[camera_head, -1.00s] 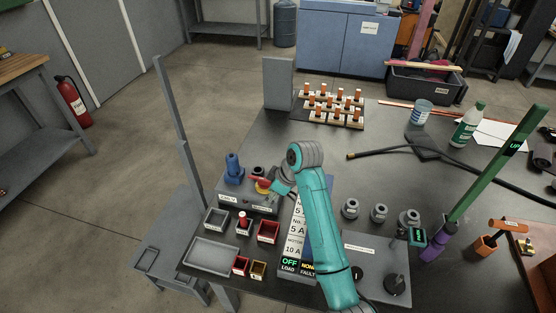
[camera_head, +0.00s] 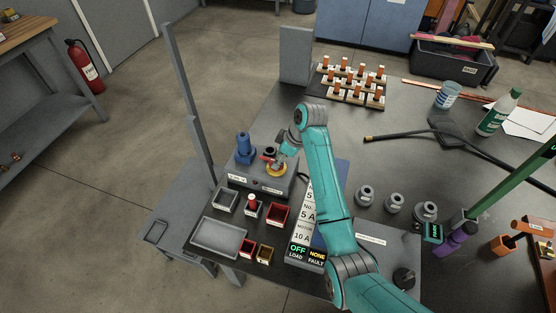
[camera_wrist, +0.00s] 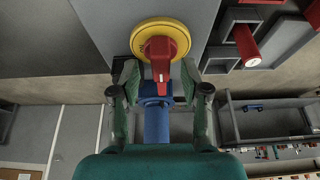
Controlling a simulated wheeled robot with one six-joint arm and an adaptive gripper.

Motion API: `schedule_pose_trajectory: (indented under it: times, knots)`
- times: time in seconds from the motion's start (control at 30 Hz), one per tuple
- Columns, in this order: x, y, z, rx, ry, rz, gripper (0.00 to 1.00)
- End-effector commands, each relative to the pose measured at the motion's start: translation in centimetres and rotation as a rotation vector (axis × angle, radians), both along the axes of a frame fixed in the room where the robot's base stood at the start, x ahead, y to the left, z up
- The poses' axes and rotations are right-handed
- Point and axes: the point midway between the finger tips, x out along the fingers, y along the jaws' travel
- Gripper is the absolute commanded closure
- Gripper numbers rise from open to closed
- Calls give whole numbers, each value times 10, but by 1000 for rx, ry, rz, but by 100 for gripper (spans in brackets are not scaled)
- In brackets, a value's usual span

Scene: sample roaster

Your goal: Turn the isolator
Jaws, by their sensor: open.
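The isolator is a red handle (camera_wrist: 160,58) on a round yellow plate (camera_wrist: 178,30), close ahead in the wrist view. It is mounted on a grey box (camera_head: 248,180), where the yellow plate (camera_head: 277,170) shows in the head view. My gripper (camera_wrist: 157,88) is open, with one finger on each side of the handle's lower end. I cannot tell whether a finger touches the handle. In the head view my gripper (camera_head: 283,157) is over the isolator and partly hides it.
A blue cylindrical part (camera_head: 244,146) stands on the same box, left of the isolator. Small bins (camera_head: 279,215) and a grey tray (camera_head: 219,238) lie in front. A display board (camera_head: 304,240) reads OFF and NONE. A grey post (camera_head: 182,95) rises at the left.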

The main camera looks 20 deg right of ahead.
Motion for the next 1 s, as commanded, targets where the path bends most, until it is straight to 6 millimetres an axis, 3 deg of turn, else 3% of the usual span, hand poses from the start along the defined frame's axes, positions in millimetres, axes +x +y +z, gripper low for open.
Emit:
schedule_pose_trajectory:
  times: [0.2, 0.47, 0.5, 0.67, 0.7, 1.0]
  knots:
    - [3, 4, -14, 0, 0, 0, 54]
    - [3, 5, -15, 0, 0, -1, 54]
    - [3, 5, -15, 0, 0, -1, 57]
    - [3, 5, -15, 0, 0, -1, 97]
    - [3, 5, -15, 0, 0, -1, 100]
    - [3, 5, -15, 1, 1, -18, 100]
